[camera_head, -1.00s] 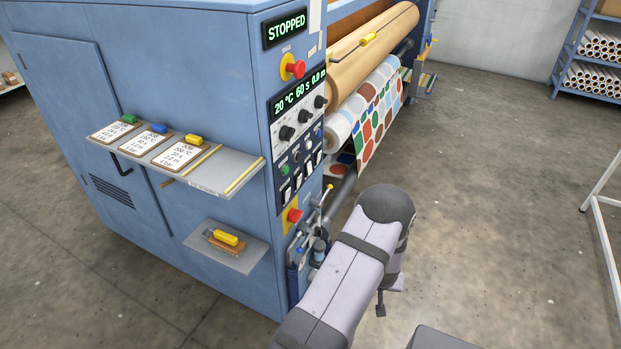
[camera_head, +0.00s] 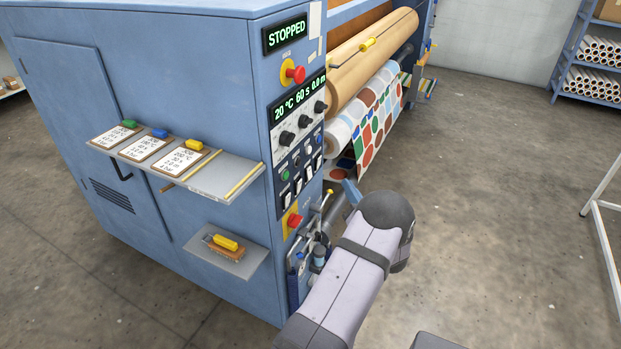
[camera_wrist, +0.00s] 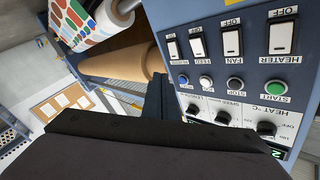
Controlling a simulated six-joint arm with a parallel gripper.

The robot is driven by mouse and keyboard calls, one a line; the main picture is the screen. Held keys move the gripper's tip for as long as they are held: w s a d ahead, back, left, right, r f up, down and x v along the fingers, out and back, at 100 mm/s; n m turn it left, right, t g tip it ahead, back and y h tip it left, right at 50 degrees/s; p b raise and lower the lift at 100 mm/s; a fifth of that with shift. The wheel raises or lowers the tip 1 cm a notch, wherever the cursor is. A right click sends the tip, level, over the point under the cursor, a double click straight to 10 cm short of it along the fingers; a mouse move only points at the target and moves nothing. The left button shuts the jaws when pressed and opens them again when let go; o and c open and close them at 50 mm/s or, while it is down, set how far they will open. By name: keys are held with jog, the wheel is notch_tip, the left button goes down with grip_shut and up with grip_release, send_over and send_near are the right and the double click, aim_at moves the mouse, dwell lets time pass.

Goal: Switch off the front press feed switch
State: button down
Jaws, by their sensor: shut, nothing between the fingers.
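The control panel (camera_head: 298,150) is on the end of the blue press. Its bottom row of white rocker switches also shows upside down in the wrist view, with the heater switch (camera_wrist: 282,38) at right and the fan switch (camera_wrist: 232,41) beside it. Further left are two more rockers, a feed switch (camera_wrist: 198,46) and an end switch (camera_wrist: 172,48); their small labels are too blurred to tell which is the front feed. My gripper (camera_head: 349,190) is shut and empty, to the right of the panel, apart from the switches. Its dark fingers (camera_wrist: 160,98) show below the end switch.
A red emergency button (camera_head: 294,221) sits below the switches, with another (camera_head: 294,74) above. Rollers with patterned fabric (camera_head: 372,125) lie behind my gripper. A shelf with clipboards (camera_head: 215,175) juts from the press's left side. Open floor lies to the right.

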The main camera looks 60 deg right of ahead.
jog(key=shift+m, duration=0.3)
jog(key=shift+w, duration=0.1)
jog(key=w+f+b, duration=0.1)
jog(key=w, duration=0.7)
jog(key=shift+w+f, duration=0.15)
jog(key=shift+w, duration=0.1)
jog(key=shift+w+f+b, duration=0.1)
jog(key=shift+w+b, duration=0.25)
jog(key=shift+w, duration=0.45)
dwell(2.8)
jog(key=shift+s, duration=0.2)
jog(key=shift+s, duration=0.65)
jog(key=shift+s, duration=0.1)
jog(key=shift+s+r+p, duration=0.25)
jog(key=shift+s, duration=0.95)
jog(key=shift+s+r+p, duration=0.2)
jog(key=shift+s, duration=0.95)
